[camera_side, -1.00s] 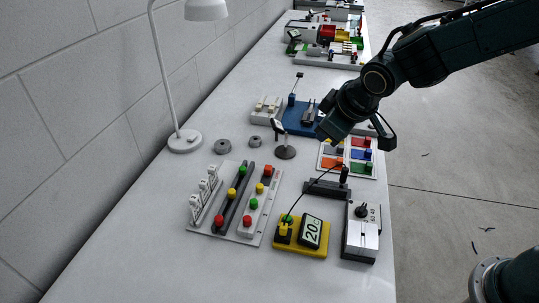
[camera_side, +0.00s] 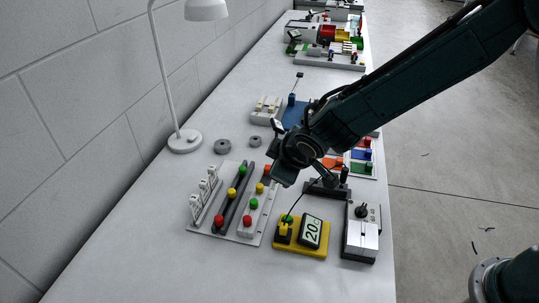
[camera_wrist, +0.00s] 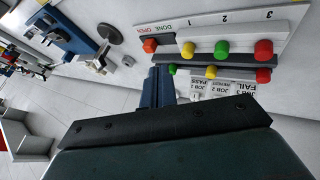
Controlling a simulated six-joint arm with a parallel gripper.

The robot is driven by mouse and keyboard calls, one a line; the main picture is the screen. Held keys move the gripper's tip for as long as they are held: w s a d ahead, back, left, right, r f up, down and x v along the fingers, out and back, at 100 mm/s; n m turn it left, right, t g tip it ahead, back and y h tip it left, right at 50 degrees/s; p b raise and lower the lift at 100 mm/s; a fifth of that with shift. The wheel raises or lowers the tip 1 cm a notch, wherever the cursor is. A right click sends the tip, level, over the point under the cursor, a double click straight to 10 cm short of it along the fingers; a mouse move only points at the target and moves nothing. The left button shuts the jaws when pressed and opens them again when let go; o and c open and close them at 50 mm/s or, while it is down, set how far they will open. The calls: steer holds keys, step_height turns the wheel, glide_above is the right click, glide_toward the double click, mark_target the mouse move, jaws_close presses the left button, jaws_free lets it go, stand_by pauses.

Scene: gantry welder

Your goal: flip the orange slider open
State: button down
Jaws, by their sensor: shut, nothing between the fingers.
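The orange slider (camera_wrist: 150,45) is a small orange-red knob at the end of a white strip, beside the printed words DONE and OPEN. In the side view the slider (camera_side: 266,169) shows only in part, with my arm's end just right of it. My gripper (camera_wrist: 158,72) is shut and empty, its blue fingers pointing towards the slider and appearing just below it in the wrist view. The side view shows my gripper's dark end (camera_side: 285,177) low over the bench; its fingertips are hard to make out there. I cannot tell whether it touches the slider.
Yellow, green and red knobs share the white strip (camera_side: 247,222). A yellow meter (camera_side: 305,240) and grey box (camera_side: 360,240) are nearer. The left front bench is clear.

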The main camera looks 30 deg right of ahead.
mark_target(269, 167)
steer(key=shift+x, duration=4.8)
steer(key=shift+w+d, duration=0.9)
steer(key=shift+d, duration=0.15)
steer(key=shift+r, duration=0.1)
steer(key=shift+s+a+r, duration=0.15)
steer(key=shift+s+r, duration=0.1)
steer(key=shift+r, duration=0.3)
steer(key=a+v, duration=0.1)
steer(key=v, duration=0.8)
steer(key=shift+s+f, duration=0.25)
steer(key=shift+s, duration=0.15)
